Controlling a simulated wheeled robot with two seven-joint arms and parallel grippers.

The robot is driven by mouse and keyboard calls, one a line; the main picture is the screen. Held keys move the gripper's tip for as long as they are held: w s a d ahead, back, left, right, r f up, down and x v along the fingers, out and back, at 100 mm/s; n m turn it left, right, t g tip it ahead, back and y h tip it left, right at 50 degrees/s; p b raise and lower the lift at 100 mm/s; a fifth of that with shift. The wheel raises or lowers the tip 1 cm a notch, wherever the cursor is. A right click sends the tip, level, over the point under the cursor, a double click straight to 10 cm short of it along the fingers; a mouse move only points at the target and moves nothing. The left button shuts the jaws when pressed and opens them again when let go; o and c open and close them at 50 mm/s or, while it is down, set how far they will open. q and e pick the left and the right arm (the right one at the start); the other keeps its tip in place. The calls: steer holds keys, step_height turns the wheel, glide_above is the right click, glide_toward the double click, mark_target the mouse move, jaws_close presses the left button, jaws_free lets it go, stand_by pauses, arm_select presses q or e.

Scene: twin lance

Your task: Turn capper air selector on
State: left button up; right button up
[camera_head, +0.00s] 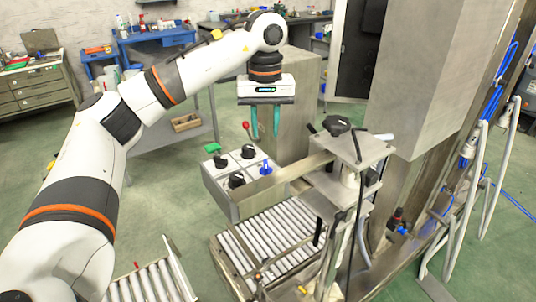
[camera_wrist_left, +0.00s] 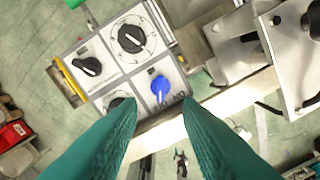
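A control box (camera_head: 228,203) with a pale top panel carries several rotary selectors. A blue selector knob (camera_head: 266,168) sits at its right corner, and black knobs (camera_head: 237,180) are on the other squares. In the left wrist view the blue knob (camera_wrist_left: 160,88) lies between the fingertips, with small black lettering beside it too small to read surely. I cannot tell from the labels which knob is the capper air selector. My left gripper (camera_head: 265,136), with teal fingers, is open and empty above the blue knob, apart from it. My right gripper is not in view.
A metal capper frame (camera_head: 352,152) stands close on the right. A roller conveyor (camera_head: 270,238) runs below. A steel column (camera_head: 292,110) stands behind.

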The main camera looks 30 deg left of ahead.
mark_target(266, 162)
arm_select(q)
step_height(266, 162, down, 9)
steer(key=p, duration=0.2)
steer(key=shift+p, duration=0.3)
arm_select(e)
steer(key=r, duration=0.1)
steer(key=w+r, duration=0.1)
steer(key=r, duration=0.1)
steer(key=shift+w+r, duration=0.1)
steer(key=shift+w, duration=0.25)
arm_select(q)
jaws_close()
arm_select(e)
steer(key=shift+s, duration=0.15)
